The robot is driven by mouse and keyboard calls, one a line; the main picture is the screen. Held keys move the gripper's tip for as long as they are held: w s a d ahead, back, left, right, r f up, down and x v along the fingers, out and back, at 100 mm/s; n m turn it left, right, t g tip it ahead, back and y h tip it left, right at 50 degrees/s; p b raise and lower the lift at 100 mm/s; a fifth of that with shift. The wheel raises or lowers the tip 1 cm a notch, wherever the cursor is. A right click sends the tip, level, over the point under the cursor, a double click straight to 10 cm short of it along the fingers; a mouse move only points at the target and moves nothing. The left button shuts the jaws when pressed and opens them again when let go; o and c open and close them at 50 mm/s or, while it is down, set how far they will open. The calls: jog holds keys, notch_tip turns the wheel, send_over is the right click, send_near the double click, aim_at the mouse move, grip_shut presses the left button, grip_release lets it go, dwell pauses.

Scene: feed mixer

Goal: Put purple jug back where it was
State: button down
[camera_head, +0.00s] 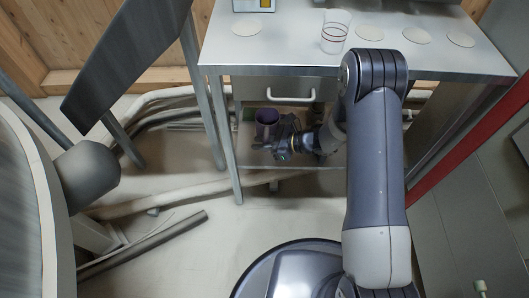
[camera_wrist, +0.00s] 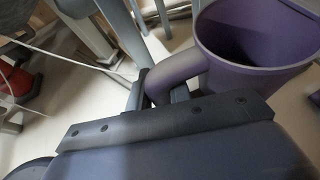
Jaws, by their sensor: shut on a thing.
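The purple jug (camera_head: 266,120) is below the metal table's top, in front of the lower shelf area, in the head view. In the wrist view the purple jug (camera_wrist: 262,50) fills the upper right, its open rim facing up and slightly tilted in the picture. My gripper (camera_head: 284,136) is beside the jug on its right. In the wrist view my gripper (camera_wrist: 165,97) is shut on the jug's handle. Whether the jug's base touches anything is hidden.
The metal table (camera_head: 300,52) holds a clear cup (camera_head: 335,32) and several pale discs (camera_head: 368,32). A drawer with a white handle (camera_head: 291,96) is under the top. A table leg (camera_head: 224,140) stands left of the jug. Pipes (camera_head: 160,195) run along the floor at left.

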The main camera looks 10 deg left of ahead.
notch_tip(320, 180, down, 8)
jog(key=b, duration=0.3)
jog(key=shift+r, duration=0.1)
jog(key=c, duration=1.3)
grip_release()
jog(key=shift+f+p, duration=0.2)
jog(key=shift+p, duration=0.1)
jog(key=p+v, duration=0.3)
jog(key=v, duration=0.7)
jog(key=shift+d, duration=0.5)
jog(key=shift+s+f, duration=0.1)
